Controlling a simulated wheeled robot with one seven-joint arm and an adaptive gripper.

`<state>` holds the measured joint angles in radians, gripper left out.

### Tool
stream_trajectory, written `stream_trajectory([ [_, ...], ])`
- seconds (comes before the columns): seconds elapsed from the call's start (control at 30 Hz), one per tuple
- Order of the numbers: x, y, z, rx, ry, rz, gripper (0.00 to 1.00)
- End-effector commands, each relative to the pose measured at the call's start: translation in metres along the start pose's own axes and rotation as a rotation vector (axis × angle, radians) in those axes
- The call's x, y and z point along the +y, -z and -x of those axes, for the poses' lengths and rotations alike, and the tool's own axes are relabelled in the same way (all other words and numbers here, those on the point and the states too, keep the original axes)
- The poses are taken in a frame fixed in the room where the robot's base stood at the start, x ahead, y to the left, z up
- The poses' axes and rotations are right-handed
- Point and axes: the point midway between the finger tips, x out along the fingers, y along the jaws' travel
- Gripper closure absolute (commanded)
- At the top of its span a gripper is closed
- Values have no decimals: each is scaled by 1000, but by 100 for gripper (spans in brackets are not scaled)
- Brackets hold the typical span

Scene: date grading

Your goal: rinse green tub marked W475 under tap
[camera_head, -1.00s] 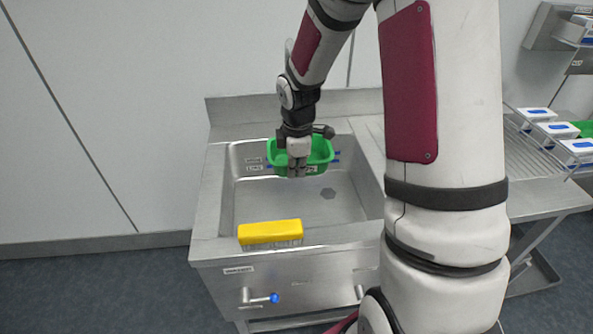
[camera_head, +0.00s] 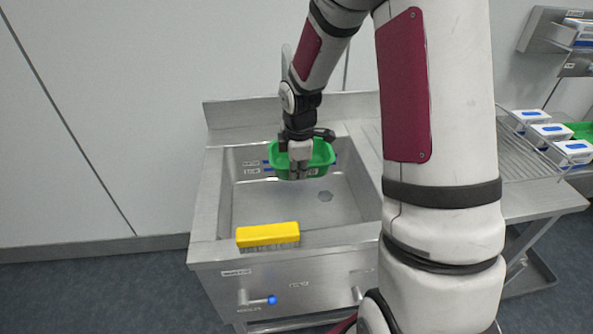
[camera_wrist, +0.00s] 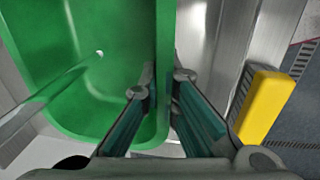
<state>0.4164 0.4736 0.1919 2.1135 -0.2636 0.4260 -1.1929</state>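The green tub (camera_head: 322,158) is held over the back of the steel sink (camera_head: 228,205). A small pale label shows on its front, too small to read. My gripper (camera_head: 297,174) is at the tub's near side. In the wrist view, my gripper's fingers (camera_wrist: 160,95) stand on either side of the green tub wall (camera_wrist: 164,50), shut on it. The tub's inside (camera_wrist: 100,100) shows one small white spot. A grey, glassy-looking bar (camera_wrist: 40,102) crosses the tub at left; I cannot tell whether it is spout or water. A grey upright, possibly the tap (camera_head: 287,58), is partly hidden behind my arm.
A yellow brush (camera_head: 267,234) lies on the sink's front rim. A lever with a blue knob (camera_head: 272,300) is on the sink front. The basin below the tub looks clear.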

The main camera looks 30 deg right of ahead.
Motion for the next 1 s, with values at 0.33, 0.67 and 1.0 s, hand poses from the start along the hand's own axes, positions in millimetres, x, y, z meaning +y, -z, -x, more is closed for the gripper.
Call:
stream_trajectory([
  [0.33,0,0,0,0,-1,0,100],
  [0.67,0,3,0,0,-1,1,100],
  [1.0,0,12,0,0,-1,1,100],
])
